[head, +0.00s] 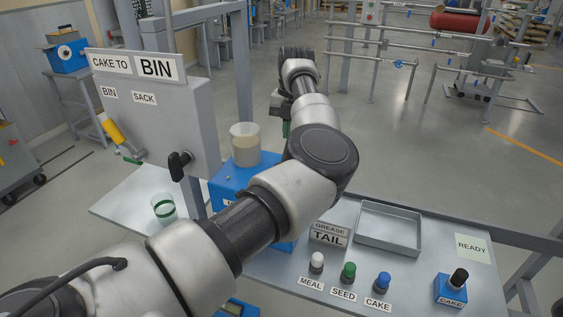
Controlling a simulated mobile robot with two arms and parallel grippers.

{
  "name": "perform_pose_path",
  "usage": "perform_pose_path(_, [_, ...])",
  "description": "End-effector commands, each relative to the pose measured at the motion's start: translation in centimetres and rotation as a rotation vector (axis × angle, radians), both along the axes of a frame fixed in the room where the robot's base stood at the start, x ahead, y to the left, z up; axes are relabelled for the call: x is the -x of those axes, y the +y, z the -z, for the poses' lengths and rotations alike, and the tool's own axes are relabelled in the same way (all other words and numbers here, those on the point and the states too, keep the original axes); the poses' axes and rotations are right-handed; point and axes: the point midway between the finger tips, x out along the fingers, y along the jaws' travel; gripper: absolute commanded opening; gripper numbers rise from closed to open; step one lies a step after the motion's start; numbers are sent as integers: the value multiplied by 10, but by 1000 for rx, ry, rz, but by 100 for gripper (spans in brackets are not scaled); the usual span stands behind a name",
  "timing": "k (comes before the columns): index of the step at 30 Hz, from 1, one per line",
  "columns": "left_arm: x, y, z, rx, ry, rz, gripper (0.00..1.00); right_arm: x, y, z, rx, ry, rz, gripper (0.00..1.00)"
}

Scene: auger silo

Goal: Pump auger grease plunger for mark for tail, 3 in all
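A blue box (228,188) stands on the bench behind my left arm, with a clear cup of pale grease-like material (246,140) on top. A sign reading GREASE TAIL (329,234) stands at the front right of the box. My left arm crosses in front of the box and hides much of it. The far end of the arm, with my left gripper (280,108), is beyond the box; its fingers are too hidden to judge. A small green part (286,129) shows just below it, and I cannot tell whether they touch. I do not see my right gripper.
White MEAL (317,263), green SEED (348,272) and blue CAKE (382,282) knobs stand in front of an empty grey tray (390,229). A blue CAKE box with a black knob (458,278) is at right. A CAKE TO BIN panel (160,115) and a green-banded glass (164,208) are at left.

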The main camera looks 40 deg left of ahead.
Motion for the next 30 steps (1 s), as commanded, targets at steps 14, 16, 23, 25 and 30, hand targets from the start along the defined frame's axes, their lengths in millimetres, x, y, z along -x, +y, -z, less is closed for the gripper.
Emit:
perform_pose_path(14, [9, 2, 3, 58, 13, 644, 0, 0, 0, -16, 0, 0, 0, 72])
perform_pose_path(16, [9, 2, 3, 60, 14, 666, 0, 0, 0, -16, 0, 0, 0, 72])
perform_pose_path(23, [9, 2, 3, 60, 15, 675, 0, 0, 0, -16, 0, 0, 0, 72])
perform_pose_path(25, [9, 2, 3, 60, 15, 674, 0, 0, 0, -16, 0, 0, 0, 72])
perform_pose_path(30, [10, 2, 7, 60, 15, 674, 0, 0, 0, -13, 0, 0, 0, 72])
